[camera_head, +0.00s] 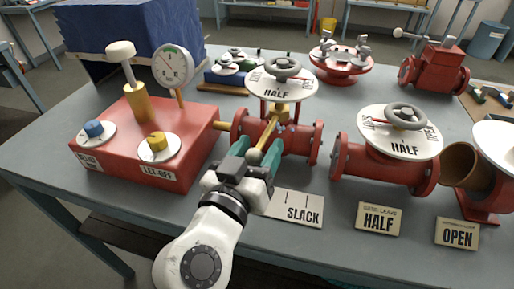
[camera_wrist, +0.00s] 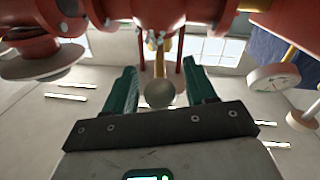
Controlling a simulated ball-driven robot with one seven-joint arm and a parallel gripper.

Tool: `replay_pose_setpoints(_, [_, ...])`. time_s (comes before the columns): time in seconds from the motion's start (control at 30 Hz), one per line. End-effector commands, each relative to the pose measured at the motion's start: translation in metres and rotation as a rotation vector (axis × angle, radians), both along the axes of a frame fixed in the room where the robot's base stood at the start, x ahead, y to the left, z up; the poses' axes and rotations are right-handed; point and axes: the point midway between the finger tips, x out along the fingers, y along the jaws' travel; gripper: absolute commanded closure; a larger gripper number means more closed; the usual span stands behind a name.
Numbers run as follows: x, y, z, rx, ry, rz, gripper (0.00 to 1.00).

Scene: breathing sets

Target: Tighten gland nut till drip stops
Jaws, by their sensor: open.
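The brass gland nut (camera_head: 279,109) sits under the HALF handwheel (camera_head: 283,80) of the red valve (camera_head: 300,138) behind the SLACK card. A brass lever with a grey ball end (camera_head: 254,156) points from it toward me. Small bluish drops (camera_head: 283,128) show beside the valve's neck; pale drops also show in the wrist view (camera_wrist: 155,40). My gripper (camera_head: 256,158) is open, with its green fingers on either side of the ball end. In the wrist view the ball (camera_wrist: 159,94) lies between the fingers, with visible gaps on both sides. Part of the lever is hidden behind the ball.
A red box (camera_head: 140,150) with knobs, a gauge (camera_head: 174,66) and a LET-OFF label stands close on the left. Another HALF valve (camera_head: 385,165) stands on the right. SLACK (camera_head: 295,207), HALF (camera_head: 378,219) and OPEN (camera_head: 457,233) cards lie in front. The front-left table is clear.

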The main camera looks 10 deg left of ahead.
Motion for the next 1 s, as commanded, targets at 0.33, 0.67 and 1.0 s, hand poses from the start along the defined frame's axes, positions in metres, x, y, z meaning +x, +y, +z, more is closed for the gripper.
replay_pose_setpoints(0.33, [-0.0004, 0.0002, 0.0001, 0.000, 0.000, 0.000, 0.71])
replay_pose_setpoints(0.67, [-0.0005, 0.0003, 0.0001, 0.000, 0.000, 0.000, 1.00])
replay_pose_setpoints(1.0, [-0.0001, 0.0014, -0.0013, 0.000, 0.000, -0.005, 1.00])
